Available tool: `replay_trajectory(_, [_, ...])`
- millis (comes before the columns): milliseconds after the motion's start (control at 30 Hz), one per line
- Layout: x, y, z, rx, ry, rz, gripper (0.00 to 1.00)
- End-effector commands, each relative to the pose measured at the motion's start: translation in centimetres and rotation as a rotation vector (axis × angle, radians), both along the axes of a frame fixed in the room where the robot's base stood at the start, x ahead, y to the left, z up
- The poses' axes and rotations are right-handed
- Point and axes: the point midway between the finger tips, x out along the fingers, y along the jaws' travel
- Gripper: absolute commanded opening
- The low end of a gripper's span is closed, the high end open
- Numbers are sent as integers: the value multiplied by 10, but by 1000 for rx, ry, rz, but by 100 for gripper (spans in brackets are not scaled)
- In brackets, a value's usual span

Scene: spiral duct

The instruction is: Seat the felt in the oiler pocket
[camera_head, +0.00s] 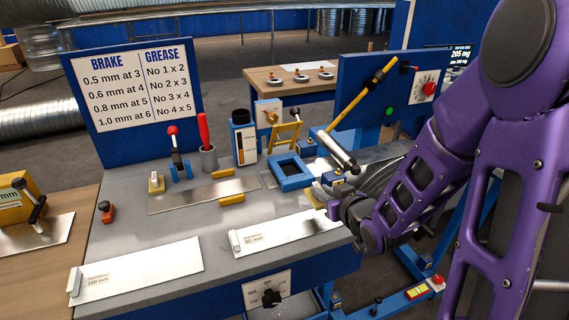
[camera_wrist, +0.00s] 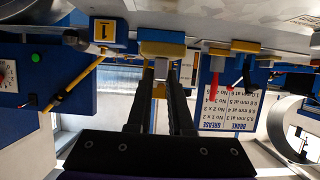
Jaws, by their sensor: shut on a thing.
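My gripper (camera_wrist: 160,68) is low over the bench, its two dark fingers close together in the wrist view. I cannot tell for certain which part is the oiler pocket.
A blue block with a yellow "1" label (camera_wrist: 105,31) is close beside the gripper. Metal sheets (camera_head: 140,268) lie on the bench. A bottle (camera_head: 243,140) and red-handled tool (camera_head: 204,132) stand farther back.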

Motion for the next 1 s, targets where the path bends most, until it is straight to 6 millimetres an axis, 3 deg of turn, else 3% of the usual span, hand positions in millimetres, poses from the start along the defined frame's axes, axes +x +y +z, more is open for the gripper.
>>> replay_trajectory(167, [13, 5, 0, 1, -1, 1, 0])
replay_trajectory(733, [146, 62, 0, 2, 0, 1, 0])
replay_trajectory(1000, [167, 70, -3, 1, 0, 0, 0])
